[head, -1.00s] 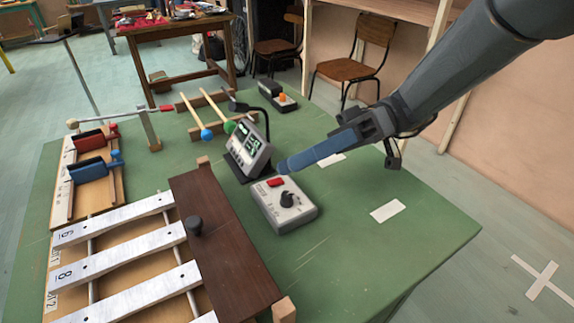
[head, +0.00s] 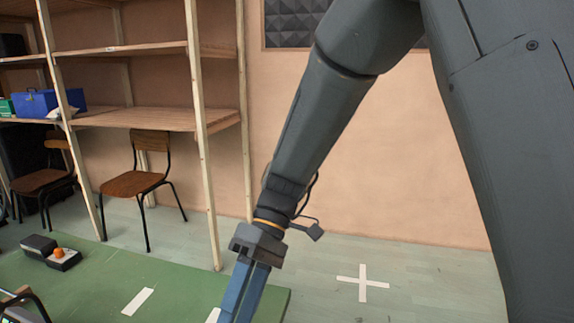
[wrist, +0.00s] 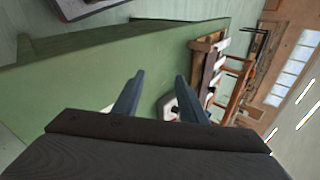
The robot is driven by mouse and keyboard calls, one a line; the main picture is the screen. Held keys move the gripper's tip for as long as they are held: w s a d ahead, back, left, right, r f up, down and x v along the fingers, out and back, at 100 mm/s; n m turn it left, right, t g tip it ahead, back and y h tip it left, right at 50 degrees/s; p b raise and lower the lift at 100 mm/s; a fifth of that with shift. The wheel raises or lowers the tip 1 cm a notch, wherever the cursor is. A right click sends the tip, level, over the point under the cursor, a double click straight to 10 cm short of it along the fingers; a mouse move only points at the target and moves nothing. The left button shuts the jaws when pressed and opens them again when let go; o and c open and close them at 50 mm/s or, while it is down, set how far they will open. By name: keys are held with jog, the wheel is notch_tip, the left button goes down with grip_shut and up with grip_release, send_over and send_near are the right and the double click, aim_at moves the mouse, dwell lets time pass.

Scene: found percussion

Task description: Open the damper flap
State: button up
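The damper flap is out of the head view. In the wrist view a wooden instrument (wrist: 211,62) with brown and pale parts shows small and tilted on the green table, beyond my right finger; I cannot tell the flap's position there. My gripper (head: 240,308) points down over the table's right end in the head view, its blue fingertips cut off by the lower edge. In the wrist view my gripper (wrist: 160,76) has its two fingers apart, with nothing between them.
The green table (head: 90,290) fills the lower left of the head view. Chairs (head: 135,183) and wooden shelves (head: 130,118) stand behind. Floor with a white cross (head: 362,284) is clear on the right.

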jog(key=w+d+m+t+h+p, duration=0.1)
jog(key=d+m, duration=0.4)
jog(key=d, duration=0.7)
jog(key=t+p, duration=0.1)
jog(key=t, duration=0.1)
jog(key=shift+w+d+r+t, duration=0.2)
jog(key=shift+w+t, duration=0.1)
jog(key=shift+w, duration=0.05)
jog(key=d+m+t+h+p, duration=0.1)
jog(key=d+m, duration=0.1)
jog(key=d, duration=0.3)
jog(key=d+r+m+t+p, duration=0.1)
jog(key=d+m+t, duration=0.1)
jog(key=d, duration=0.3)
jog(key=d+m+t+h+p, duration=0.1)
jog(key=d+m+p, duration=0.1)
jog(key=d, duration=0.4)
jog(key=shift+s+d+r+m+t+h, duration=0.1)
jog(key=shift+s+r+m+t+h, duration=0.25)
jog(key=shift+m, duration=0.45)
jog(key=c, duration=0.3)
jog(key=shift+d, duration=0.15)
jog(key=c, duration=0.4)
jog(key=shift+w+f, duration=0.1)
grip_shut()
jog(key=shift+d, duration=0.15)
